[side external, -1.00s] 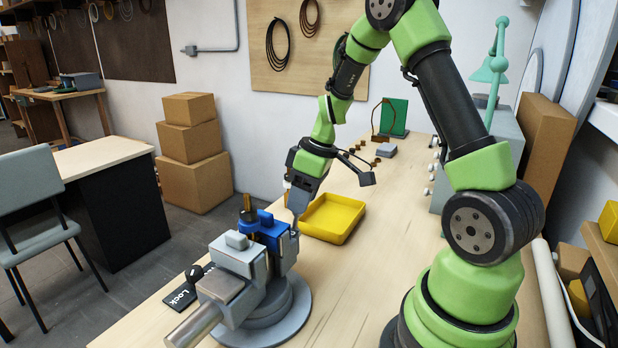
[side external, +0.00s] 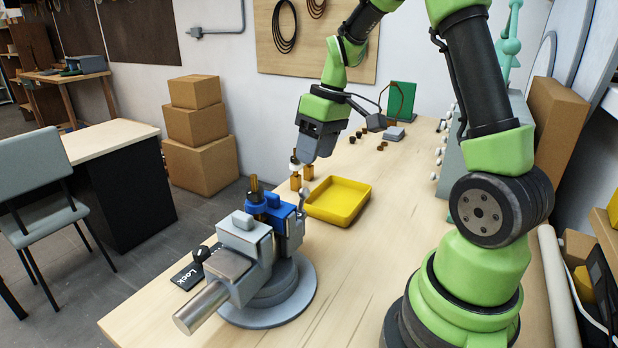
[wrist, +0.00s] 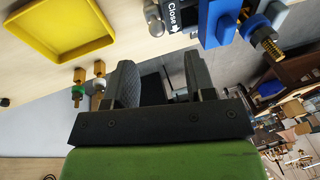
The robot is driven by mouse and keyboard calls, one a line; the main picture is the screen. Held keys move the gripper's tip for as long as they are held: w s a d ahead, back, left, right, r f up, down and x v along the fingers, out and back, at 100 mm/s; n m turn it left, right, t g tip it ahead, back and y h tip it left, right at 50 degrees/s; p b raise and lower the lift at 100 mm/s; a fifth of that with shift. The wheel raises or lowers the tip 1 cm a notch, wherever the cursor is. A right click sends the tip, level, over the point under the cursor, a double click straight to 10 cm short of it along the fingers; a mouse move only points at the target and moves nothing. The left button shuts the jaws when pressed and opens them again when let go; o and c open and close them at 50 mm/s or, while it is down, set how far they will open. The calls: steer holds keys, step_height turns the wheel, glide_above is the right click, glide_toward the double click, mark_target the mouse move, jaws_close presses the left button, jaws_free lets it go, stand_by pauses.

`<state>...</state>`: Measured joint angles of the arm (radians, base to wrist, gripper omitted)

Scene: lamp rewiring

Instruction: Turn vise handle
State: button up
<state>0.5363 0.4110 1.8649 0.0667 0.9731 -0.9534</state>
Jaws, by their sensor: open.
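The grey vise (side external: 240,262) stands on a round base on the bench in the side view. Its blue jaws (side external: 272,208) surround an upright brass lamp part (side external: 254,188). A thin handle with a ball end (side external: 303,194) sticks up at the vise's right side. My gripper (side external: 312,158) is above and behind the vise, apart from the handle, with its fingers pointing down. In the wrist view its two fingers (wrist: 162,82) are spread with nothing between them. The blue jaw (wrist: 219,20) and a "Close" label (wrist: 172,14) show at the top there.
A yellow tray (side external: 338,218) lies to the right of the vise. Two brass parts (side external: 295,181) stand behind it, close below my gripper. A black "Lock" plate (side external: 187,276) with a knob lies left of the vise. The bench front right of the vise is clear.

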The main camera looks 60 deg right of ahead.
mark_target(304, 194)
steer(key=m, duration=0.3)
steer(key=w+m+g, duration=0.1)
steer(key=shift+a+r+h, duration=0.1)
steer(key=shift+a+h, duration=0.3)
steer(key=m, duration=0.4)
steer(key=shift+w+a+r+g+h, duration=0.15)
steer(key=shift+w+g+h, duration=0.1)
steer(key=shift+g+h, duration=0.05)
steer(key=m, duration=0.2)
steer(key=shift+w+m+h, duration=0.15)
steer(key=shift+m+h, duration=0.15)
steer(key=shift+m, duration=0.1)
step_height(304, 194, down, 10)
steer(key=shift+r, duration=0.1)
steer(key=shift+c, duration=0.2)
jaws_close()
